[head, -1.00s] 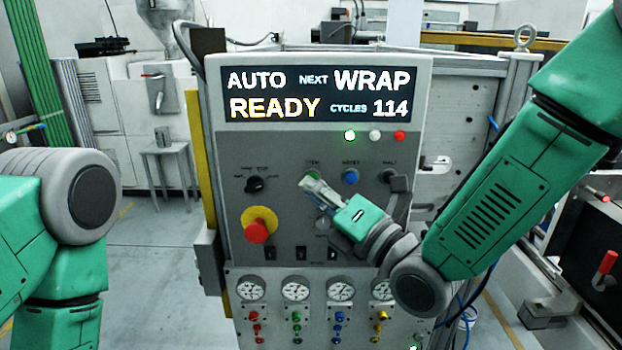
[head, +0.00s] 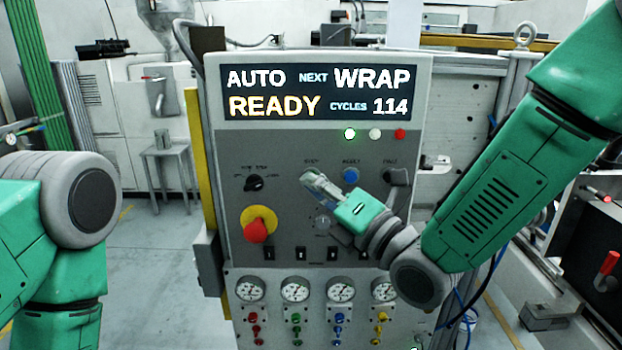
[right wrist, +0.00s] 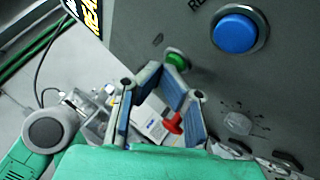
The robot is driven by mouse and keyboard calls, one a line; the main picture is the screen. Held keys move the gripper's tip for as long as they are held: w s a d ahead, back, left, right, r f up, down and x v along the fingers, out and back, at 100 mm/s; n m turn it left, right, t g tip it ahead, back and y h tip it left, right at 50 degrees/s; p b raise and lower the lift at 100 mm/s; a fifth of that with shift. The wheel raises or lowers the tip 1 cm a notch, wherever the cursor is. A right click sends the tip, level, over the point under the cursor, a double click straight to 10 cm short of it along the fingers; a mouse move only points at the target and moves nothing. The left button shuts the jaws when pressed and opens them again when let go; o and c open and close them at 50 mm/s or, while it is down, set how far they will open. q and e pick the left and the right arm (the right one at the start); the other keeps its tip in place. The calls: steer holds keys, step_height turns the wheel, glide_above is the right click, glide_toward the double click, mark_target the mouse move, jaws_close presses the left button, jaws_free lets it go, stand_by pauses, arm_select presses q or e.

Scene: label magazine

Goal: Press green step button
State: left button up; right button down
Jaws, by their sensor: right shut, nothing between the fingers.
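The control panel (head: 228,150) stands in front of me. My right gripper (head: 309,178) reaches it from the right, its fingers shut and empty, tips at the upper left of the button area. The green step button is hidden behind these fingertips in the head view. In the right wrist view, the green button (right wrist: 177,60) shows just beyond the tips of my gripper (right wrist: 161,72). They look very close to it; I cannot tell whether they touch or whether it is pushed in. My left gripper is not in view; only my left arm shows.
A blue button (head: 351,175) sits right of the fingertips. A red emergency knob (head: 257,231) on a yellow ring is lower left, a black selector (head: 255,183) above it. The display (head: 320,93) reads AUTO, NEXT WRAP, READY, CYCLES 114.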

steer(key=shift+w, duration=0.25)
stand_by(0.4)
steer(key=shift+s, duration=0.15)
steer(key=shift+s+b, duration=0.4)
steer(key=shift+b, duration=0.05)
steer(key=shift+s, duration=0.25)
steer(key=s+b, duration=0.1)
steer(key=s, duration=0.4)
stand_by(0.6)
